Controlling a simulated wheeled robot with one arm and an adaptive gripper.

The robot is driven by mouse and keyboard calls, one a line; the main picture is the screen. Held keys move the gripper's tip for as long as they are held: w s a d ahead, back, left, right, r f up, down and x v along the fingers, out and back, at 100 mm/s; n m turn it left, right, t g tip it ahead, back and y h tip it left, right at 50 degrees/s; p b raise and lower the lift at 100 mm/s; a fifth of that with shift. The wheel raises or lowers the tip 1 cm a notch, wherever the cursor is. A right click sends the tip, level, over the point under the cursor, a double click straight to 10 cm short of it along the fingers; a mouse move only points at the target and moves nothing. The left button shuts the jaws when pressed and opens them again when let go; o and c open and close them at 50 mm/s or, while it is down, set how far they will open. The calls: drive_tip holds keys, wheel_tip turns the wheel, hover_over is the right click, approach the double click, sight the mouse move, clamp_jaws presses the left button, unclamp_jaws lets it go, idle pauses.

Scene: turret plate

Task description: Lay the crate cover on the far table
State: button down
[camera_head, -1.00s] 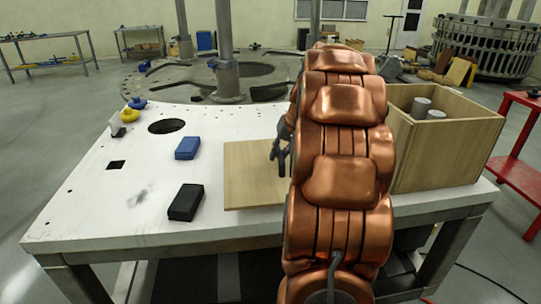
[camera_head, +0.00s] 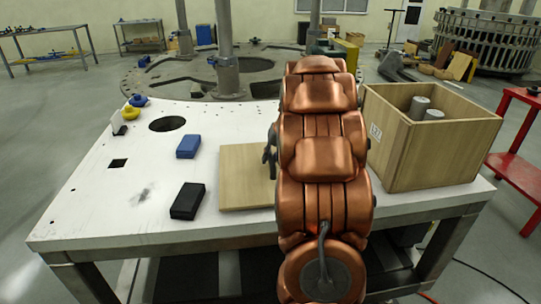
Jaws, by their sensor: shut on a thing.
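The crate cover, a flat light-wood panel (camera_head: 244,187), is over the white table top (camera_head: 110,215), left of my arm. Its right part is hidden behind my copper arm. I cannot tell whether it rests on the table or is held just above it. My gripper (camera_head: 269,160), dark and mostly hidden by the arm, is shut on the cover near its visible right side. The wooden crate (camera_head: 440,150) stands open on the right of the table, with grey cylinders (camera_head: 420,105) inside.
A blue box (camera_head: 188,146) and a black box (camera_head: 187,201) lie left of the cover. Yellow and blue small parts (camera_head: 131,112) sit at the table's far left. Metal tables (camera_head: 45,61) stand far back left. A red stand (camera_head: 517,170) is at right.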

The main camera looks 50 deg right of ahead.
drive_tip(key=shift+f, duration=0.2)
drive_tip(key=c, duration=1.1)
unclamp_jaws()
